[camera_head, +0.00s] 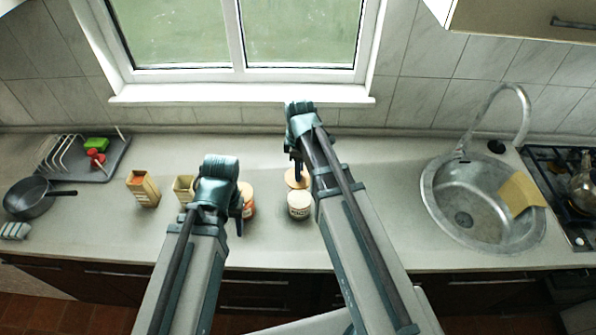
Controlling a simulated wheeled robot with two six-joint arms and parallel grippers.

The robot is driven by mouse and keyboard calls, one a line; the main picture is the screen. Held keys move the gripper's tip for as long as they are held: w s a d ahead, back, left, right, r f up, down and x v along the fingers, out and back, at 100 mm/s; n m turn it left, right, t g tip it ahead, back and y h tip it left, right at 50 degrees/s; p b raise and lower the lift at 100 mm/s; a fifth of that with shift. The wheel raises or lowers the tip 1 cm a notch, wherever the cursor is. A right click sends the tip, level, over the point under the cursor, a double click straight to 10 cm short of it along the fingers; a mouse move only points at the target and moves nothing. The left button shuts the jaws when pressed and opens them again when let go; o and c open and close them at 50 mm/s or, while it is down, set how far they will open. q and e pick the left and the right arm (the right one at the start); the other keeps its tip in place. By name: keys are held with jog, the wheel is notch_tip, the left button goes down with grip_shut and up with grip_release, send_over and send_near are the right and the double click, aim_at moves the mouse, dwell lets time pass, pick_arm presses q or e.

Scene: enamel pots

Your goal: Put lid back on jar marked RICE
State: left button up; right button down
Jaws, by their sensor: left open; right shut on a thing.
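A white jar (299,207) stands on the counter in the middle, with dark lettering too small for me to read. A round tan lid (296,179) shows just behind and above it. My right gripper (298,172) is shut on this lid, which looks apart from the jar. An orange-red jar (249,208) with a tan top stands to the left, partly hidden by my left arm. My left gripper (239,222) is open beside that jar; its fingers are mostly hidden. I cannot tell which jar is marked RICE.
A dark pan (32,198) and a dish rack (84,160) are at the far left. A round sink (467,208) is at right; the counter before it is clear.

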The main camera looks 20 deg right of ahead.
jog(key=shift+f, duration=0.2)
notch_tip(320, 180, down, 6)
jog(key=b, duration=0.6)
jog(key=shift+f+b, duration=0.15)
jog(key=shift+b, duration=0.15)
dwell(1.6)
jog(key=shift+c, duration=0.6)
grip_release()
jog(key=shift+r+p, duration=3.55)
